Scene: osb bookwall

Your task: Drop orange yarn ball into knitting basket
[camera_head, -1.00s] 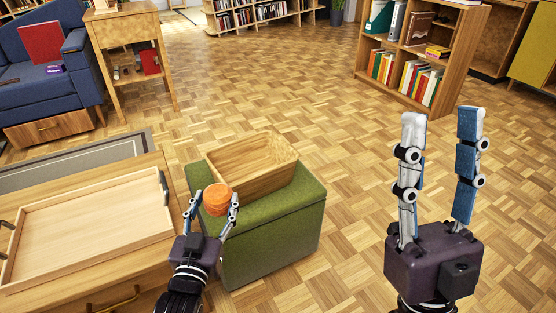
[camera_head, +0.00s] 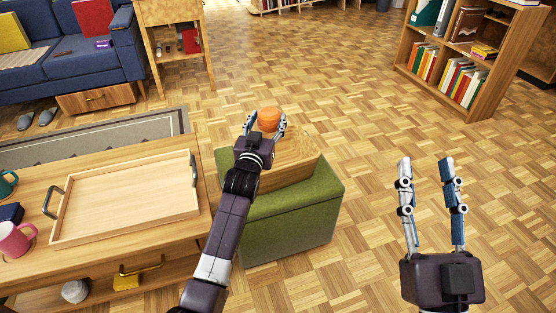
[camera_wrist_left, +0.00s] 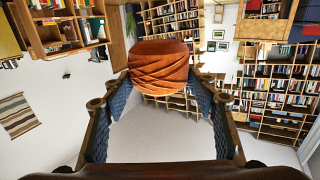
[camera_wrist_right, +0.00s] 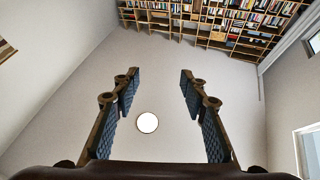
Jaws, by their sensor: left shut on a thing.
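The orange yarn ball (camera_head: 269,118) is between the fingers of my left gripper (camera_head: 266,126), which is shut on it. In the left wrist view the ball (camera_wrist_left: 158,66) fills the space between the fingertips (camera_wrist_left: 160,80). The wooden knitting basket (camera_head: 295,160) stands on a green ottoman (camera_head: 292,222). My arm hides part of the basket. My right gripper (camera_head: 431,168) is open and empty over the floor at right; its fingers are apart in the right wrist view (camera_wrist_right: 158,80).
A wooden table with a tray (camera_head: 125,202), a pink mug (camera_head: 14,239) and a drawer handle is at left. A blue sofa (camera_head: 75,60) and side table are behind. A bookcase (camera_head: 465,60) stands at back right. The floor between is clear.

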